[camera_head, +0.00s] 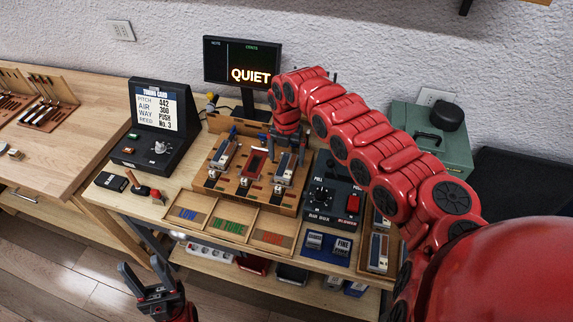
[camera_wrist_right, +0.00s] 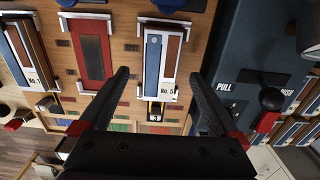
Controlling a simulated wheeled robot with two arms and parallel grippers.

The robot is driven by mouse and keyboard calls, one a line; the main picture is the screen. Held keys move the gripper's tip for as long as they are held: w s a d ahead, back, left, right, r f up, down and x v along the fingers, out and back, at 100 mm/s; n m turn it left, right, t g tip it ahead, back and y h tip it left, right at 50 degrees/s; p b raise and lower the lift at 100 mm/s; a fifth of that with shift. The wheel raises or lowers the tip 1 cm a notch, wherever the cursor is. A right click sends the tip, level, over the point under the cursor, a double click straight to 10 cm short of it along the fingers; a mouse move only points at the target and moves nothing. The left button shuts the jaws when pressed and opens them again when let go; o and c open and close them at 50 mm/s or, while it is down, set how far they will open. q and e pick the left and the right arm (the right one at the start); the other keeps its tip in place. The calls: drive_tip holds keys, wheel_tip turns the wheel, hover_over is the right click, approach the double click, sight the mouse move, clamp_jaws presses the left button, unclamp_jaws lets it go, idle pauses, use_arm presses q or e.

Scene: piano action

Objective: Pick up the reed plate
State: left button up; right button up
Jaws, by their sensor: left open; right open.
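My left gripper (camera_head: 142,266) is open and empty, low in front of the bench.
The tuning card (camera_head: 158,108) reads reed No. 3. Sorting trays (camera_head: 232,227) line the rack's front. A black control box (camera_head: 335,195) with knob and red switch stands close on the rack's right. A monitor (camera_head: 242,65) showing "QUIET" stands behind. A green case (camera_head: 430,135) is at back right.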

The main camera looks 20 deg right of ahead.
sight(287, 165)
wheel_tip(287, 165, down, 3)
drive_tip(key=shift+s+a+r+p, duration=0.1)
drive_tip(key=shift+s+r+p, duration=0.1)
drive_tip(key=shift+p, duration=0.15)
drive_tip(key=shift+w+f, duration=0.1)
drive_tip(key=shift+f, duration=0.2)
clamp_jaws()
drive_tip(key=shift+r, duration=0.2)
